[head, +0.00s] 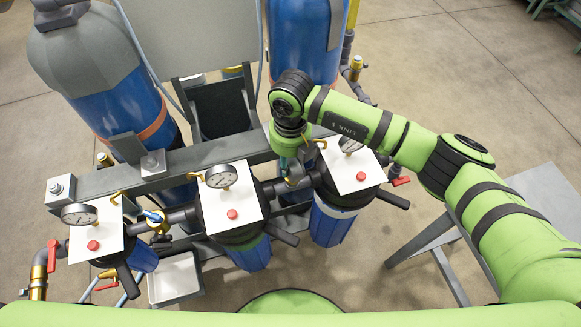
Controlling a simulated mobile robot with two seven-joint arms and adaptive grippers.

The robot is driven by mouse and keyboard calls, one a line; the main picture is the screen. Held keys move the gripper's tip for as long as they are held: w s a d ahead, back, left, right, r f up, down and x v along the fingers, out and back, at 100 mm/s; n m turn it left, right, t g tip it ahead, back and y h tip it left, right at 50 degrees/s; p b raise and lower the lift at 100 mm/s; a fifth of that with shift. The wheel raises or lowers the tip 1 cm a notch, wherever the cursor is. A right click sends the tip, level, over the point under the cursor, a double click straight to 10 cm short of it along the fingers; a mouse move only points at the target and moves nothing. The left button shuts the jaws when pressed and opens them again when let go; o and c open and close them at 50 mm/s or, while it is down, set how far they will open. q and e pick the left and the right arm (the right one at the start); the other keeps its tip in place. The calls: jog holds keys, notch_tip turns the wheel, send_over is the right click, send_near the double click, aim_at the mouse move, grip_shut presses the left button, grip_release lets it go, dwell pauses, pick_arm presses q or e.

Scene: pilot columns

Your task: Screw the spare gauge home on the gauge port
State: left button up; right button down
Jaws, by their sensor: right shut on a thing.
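My right gripper (293,174) points down between the middle and right filter housings, behind the right white plate's left edge. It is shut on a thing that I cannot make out. No loose spare gauge shows clearly. A round dial gauge (80,214) stands at the left white plate. Another gauge (221,176) stands at the middle plate. A third gauge (349,145) at the right plate is partly hidden by my right arm. I cannot tell which fitting is the gauge port. My left gripper is not in view.
White plates with red buttons top the left (107,242), middle (240,203) and right (357,174) housings. A grey beam (205,155) and blue tanks (118,100) stand behind. A white tray (176,282) lies low left. A grey table (550,192) stands right.

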jog(key=shift+d+f+m, duration=0.3)
jog(key=shift+d+m, duration=0.55)
jog(key=shift+m, duration=0.35)
jog(key=shift+d+m+p, duration=0.1)
jog(key=shift+m+p, duration=0.35)
jog(key=shift+m, duration=0.35)
jog(key=c, duration=0.9)
grip_release()
jog(key=shift+c, duration=0.2)
jog(key=shift+d+r, duration=0.15)
jog(key=shift+d, duration=0.1)
jog(key=shift+a+r, duration=0.15)
jog(key=shift+a, duration=0.05)
jog(key=shift+w+a+r+p, duration=0.1)
jog(key=shift+r+p, duration=0.45)
jog(key=shift+r, duration=0.1)
jog(key=shift+a+r+p, duration=0.1)
jog(key=shift+r+p, duration=2.15)
jog(key=shift+r, duration=1.1)
